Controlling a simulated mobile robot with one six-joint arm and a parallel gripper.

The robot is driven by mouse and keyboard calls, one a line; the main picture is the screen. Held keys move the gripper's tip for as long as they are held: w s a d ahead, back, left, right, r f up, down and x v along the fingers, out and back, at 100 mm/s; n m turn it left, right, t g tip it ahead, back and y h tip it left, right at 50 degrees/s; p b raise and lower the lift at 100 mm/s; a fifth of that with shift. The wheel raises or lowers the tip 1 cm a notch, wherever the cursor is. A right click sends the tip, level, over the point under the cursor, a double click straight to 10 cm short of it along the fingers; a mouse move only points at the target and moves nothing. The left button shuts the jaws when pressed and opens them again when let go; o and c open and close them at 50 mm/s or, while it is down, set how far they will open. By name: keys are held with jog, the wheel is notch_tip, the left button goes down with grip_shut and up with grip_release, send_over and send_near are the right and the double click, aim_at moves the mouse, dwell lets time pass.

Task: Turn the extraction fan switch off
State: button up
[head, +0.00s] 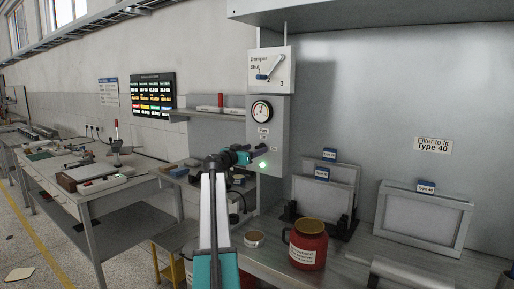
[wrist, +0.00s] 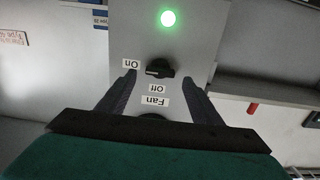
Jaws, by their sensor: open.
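The fan switch is a black rotary knob (wrist: 160,69) on a grey control box (head: 281,133). In the wrist view, which is upside down, its narrow end points left toward the "On" label (wrist: 131,64). The "Off" label (wrist: 158,88) and "Fan" label (wrist: 155,101) are beside it. A green lamp (wrist: 168,18) is lit on the same panel. My gripper (wrist: 157,73) is open and empty, its two dark fingers to either side of the knob in view. I cannot tell how far short of the panel they are. In the head view my gripper (head: 245,155) is by the box's front.
A damper lever plate (head: 270,70) and a round gauge (head: 262,111) sit above the switch. Below are a bench with a red jar (head: 308,244), a small tin (head: 254,238) and framed filters (head: 424,217). A shelf (head: 207,115) is at left behind.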

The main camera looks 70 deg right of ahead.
jog(key=shift+x, duration=1.4)
jog(key=shift+c, duration=0.2)
jog(key=c, duration=1)
